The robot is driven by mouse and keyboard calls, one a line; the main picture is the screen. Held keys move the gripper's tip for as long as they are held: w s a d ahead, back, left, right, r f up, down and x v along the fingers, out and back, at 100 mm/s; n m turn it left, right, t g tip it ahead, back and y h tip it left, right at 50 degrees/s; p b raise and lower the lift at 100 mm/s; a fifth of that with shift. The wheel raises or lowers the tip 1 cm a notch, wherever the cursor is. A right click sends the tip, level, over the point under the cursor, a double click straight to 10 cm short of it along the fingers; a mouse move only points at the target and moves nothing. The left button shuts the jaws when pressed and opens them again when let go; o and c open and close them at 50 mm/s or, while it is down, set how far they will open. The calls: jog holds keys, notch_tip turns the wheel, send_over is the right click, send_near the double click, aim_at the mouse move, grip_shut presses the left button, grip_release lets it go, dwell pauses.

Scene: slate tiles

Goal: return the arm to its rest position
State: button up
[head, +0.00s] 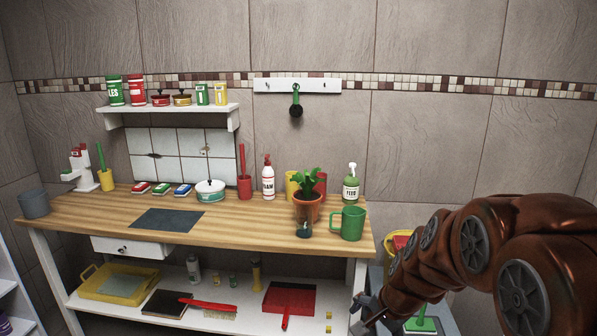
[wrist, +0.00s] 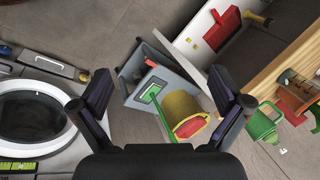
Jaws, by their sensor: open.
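My gripper (head: 368,314) is at the lower right of the head view, at the end of my brown arm, in front of the workbench's right end. In the wrist view my gripper (wrist: 160,78) has its two dark fingers spread wide, with nothing held between them. Below it, the wrist view shows a grey stand (wrist: 172,72) bearing a yellow bucket (wrist: 184,108) and a green-handled tool (wrist: 158,112). In the head view my arm partly hides these.
The wooden workbench (head: 110,212) holds a potted plant (head: 306,206), a green mug (head: 348,223) and several bottles. A red dustpan (head: 290,298) lies on its lower shelf. A round-doored machine (wrist: 40,118) is at the left in the wrist view.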

jog(key=s+d+r+n+g+h+p, duration=0.1)
jog(key=s+r+n+p, duration=0.3)
jog(key=s, duration=1)
jog(key=s+d+r+n+g+h+p, duration=0.1)
jog(key=s+r+n+g+p, duration=0.3)
jog(key=s, duration=1.1)
notch_tip(320, 180, up, 4)
jog(key=shift+s+d+r+n+p, duration=0.1)
jog(key=shift+s+d+n+p, duration=0.15)
jog(key=shift+n, duration=0.95)
